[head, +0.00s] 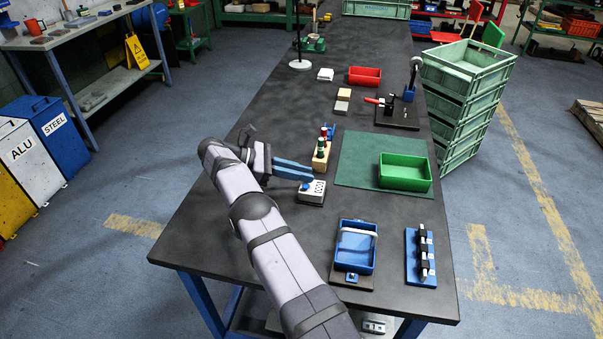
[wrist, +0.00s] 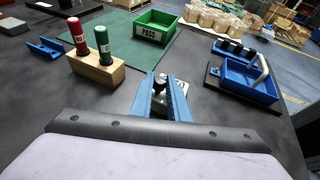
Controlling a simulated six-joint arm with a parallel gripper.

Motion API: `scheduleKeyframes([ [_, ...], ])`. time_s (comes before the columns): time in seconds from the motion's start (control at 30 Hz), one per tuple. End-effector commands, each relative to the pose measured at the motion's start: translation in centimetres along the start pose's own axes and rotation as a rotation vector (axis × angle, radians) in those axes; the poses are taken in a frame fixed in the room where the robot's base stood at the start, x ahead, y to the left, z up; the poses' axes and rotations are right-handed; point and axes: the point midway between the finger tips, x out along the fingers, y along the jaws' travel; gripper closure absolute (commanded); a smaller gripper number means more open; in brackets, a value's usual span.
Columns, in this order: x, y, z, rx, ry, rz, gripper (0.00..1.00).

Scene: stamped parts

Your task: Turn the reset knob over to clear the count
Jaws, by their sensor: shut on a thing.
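The counter (head: 312,193) is a small grey-white box with dark digit windows on its face, on the dark bench in the head view. Part of its pale body (wrist: 178,104) shows between and behind my fingers in the wrist view. The reset knob (wrist: 159,83) is a small dark knob between my fingertips. My gripper (head: 309,176) has two long blue fingers reaching to the counter. In the wrist view my gripper (wrist: 161,84) is shut on the knob. The knob's lower part and its turn angle are hard to make out.
A wooden block (wrist: 97,69) with a red and a green stamp stands close by, left in the wrist view. A green PASS tray (head: 405,184) sits on a green mat (head: 362,150). A blue tray (head: 355,258) and a blue rack (head: 410,270) stand at the front right.

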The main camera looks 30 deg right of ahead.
Motion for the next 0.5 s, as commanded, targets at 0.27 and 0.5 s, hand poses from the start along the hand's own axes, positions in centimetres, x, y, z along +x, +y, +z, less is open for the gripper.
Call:
scheduleKeyframes([
  [0.27,-0.02,0.02,0.14,0.001,-0.002,0.001,0.66],
  [0.5,-0.06,0.02,0.18,0.001,-0.001,0.001,0.66],
])
